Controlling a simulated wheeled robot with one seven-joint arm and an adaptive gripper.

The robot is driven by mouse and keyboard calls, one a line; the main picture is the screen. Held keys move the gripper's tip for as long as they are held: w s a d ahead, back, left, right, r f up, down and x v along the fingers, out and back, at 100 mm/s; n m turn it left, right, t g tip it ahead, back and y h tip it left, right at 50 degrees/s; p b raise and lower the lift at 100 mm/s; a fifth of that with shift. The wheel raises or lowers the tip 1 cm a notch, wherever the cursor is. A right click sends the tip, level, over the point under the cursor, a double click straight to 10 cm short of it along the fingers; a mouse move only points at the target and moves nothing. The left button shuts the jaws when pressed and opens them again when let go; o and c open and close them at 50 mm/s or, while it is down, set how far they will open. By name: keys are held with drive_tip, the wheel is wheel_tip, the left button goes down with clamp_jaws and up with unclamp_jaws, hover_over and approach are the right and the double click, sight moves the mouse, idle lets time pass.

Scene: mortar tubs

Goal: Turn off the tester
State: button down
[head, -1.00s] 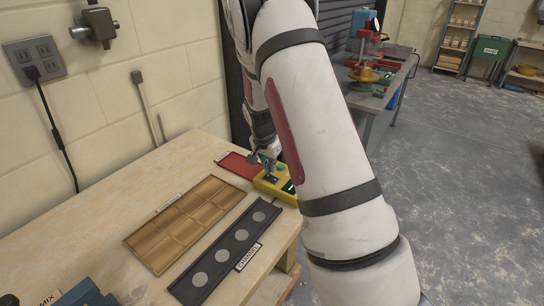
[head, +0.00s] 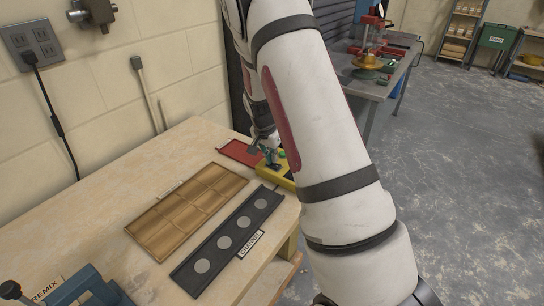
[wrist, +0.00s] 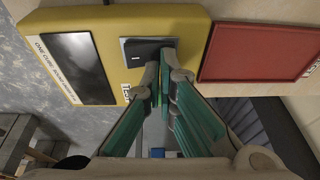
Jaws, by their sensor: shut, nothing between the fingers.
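The tester is a yellow box (head: 264,172) at the far right end of the bench, partly hidden by my arm in the head view. In the wrist view the yellow tester (wrist: 197,50) shows a dark, blank-looking screen (wrist: 72,65) and a black rocker switch (wrist: 143,48) in a grey frame. My gripper (wrist: 163,62) is shut and empty, with its fingertips at the right part of the switch frame. I cannot tell whether they touch the switch. In the head view my gripper (head: 268,158) is over the tester.
A red tray (head: 238,151) lies behind the tester and also shows in the wrist view (wrist: 262,50). A wooden compartment tray (head: 187,210) and a black channel strip (head: 228,240) lie nearer. A blue device (head: 85,288) stands at the front left.

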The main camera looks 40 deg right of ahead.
drive_tip(key=shift+s+d+p, duration=0.25)
drive_tip(key=shift+s+p, duration=0.05)
drive_tip(key=shift+s, duration=0.55)
drive_tip(key=shift+r, duration=0.1)
drive_tip(key=shift+d+r, duration=0.1)
drive_tip(key=shift+r, duration=0.2)
drive_tip(key=v, duration=1.3)
drive_tip(key=shift+d+r+p, duration=0.2)
drive_tip(key=shift+d+p, duration=0.2)
